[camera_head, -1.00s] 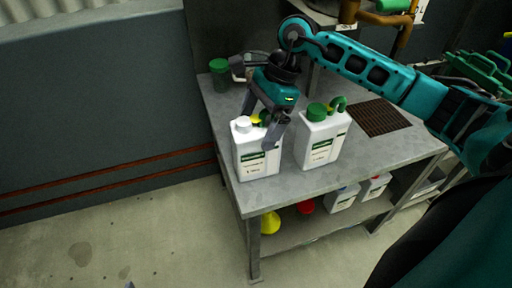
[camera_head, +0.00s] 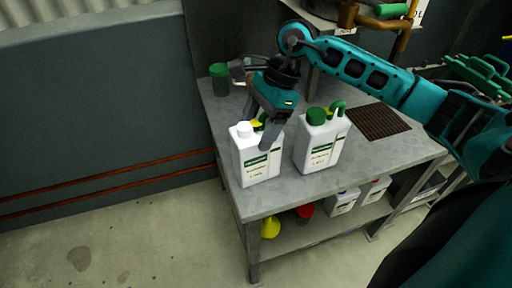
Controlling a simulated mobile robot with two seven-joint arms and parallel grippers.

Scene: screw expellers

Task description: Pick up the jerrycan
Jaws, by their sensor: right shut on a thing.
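A white jerrycan (camera_head: 258,165) with a white cap and a green-and-white label stands upright at the front left of the grey table. My right gripper (camera_head: 266,130) comes down on it from above and is shut on its top, near the handle. The fingers partly hide the handle and a yellow part behind the cap. A second white jerrycan (camera_head: 320,145) with a green cap and green handle stands just to the right, apart from the gripper. My left gripper is not in view.
The table (camera_head: 300,190) has bare room in front and to the right. A dark grate (camera_head: 378,121) lies at the right. A green-lidded jar (camera_head: 220,80) stands at the back left. The lower shelf holds a yellow funnel (camera_head: 270,225) and several containers.

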